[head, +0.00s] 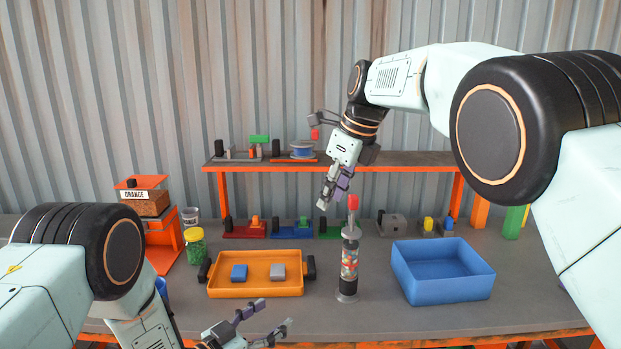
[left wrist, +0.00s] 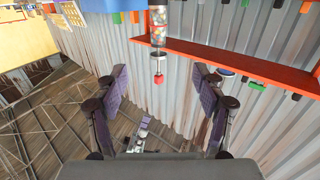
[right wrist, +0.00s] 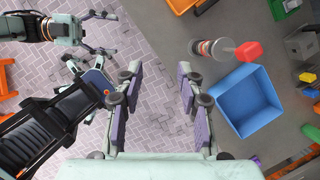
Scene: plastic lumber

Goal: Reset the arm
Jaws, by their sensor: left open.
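My left gripper (head: 275,313) is open and empty, low at the front edge of the grey bench. Its spread fingers also show in the left wrist view (left wrist: 160,73), with nothing between them. My right gripper (head: 332,203) hangs above the bench, just up and left of the red tip of a clear cylinder in the head view. In the right wrist view (right wrist: 160,66) its fingers are apart with nothing between them. The clear cylinder (head: 349,263) stands upright on the bench, with coloured bits inside.
An orange tray (head: 255,291) holds a blue and a grey block. A blue bin (head: 443,287) is empty. A green jar (head: 195,246) and an orange stand (head: 163,244) are at left. An orange-edged shelf (head: 290,167) crosses the back. Coloured fixtures line the bench's rear.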

